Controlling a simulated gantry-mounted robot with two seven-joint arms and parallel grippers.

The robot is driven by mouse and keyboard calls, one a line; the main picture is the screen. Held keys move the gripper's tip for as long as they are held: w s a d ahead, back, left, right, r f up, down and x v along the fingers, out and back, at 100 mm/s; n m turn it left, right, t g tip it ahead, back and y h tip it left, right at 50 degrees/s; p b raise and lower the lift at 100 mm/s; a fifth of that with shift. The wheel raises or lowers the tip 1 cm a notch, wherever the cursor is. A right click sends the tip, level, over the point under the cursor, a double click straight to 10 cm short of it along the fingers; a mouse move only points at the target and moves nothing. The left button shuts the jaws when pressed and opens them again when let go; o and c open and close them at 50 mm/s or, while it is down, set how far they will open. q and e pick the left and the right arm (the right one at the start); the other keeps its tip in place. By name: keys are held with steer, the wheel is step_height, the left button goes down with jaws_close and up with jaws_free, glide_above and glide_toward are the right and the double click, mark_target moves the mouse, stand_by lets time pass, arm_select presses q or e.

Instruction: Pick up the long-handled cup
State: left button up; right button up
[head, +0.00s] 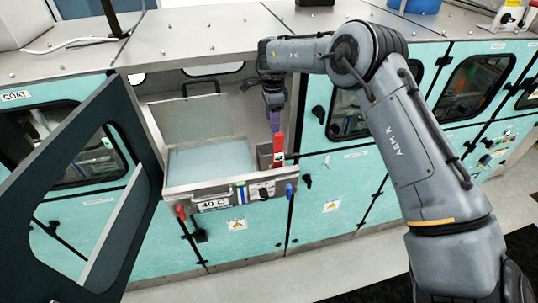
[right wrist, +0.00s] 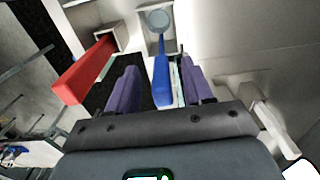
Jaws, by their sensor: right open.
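My right gripper (head: 275,120) points down into the open dip module, at the right end of its bath. In the right wrist view its two purple fingers (right wrist: 158,68) are apart. A long blue handle (right wrist: 162,82) lies between them, with a gap on the left; contact on the right is unclear. The handle leads to a round grey cup (right wrist: 158,19) in a pale square holder. A red handle (right wrist: 84,72) stands left of the fingers and also shows in the head view (head: 278,147). The blue handle is hidden in the head view. My left gripper is not in view.
The module has a pale bath (head: 210,160) and a metal front rim with small controls (head: 215,203). Its dark-framed door (head: 140,225) stands open at the left. Closed teal cabinets (head: 350,205) flank it. The grey worktop (head: 190,45) runs above.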

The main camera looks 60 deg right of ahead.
steer(key=shift+f, duration=1.05)
steer(key=c, duration=0.9)
steer(key=shift+c, duration=0.2)
steer(key=shift+r, duration=0.15)
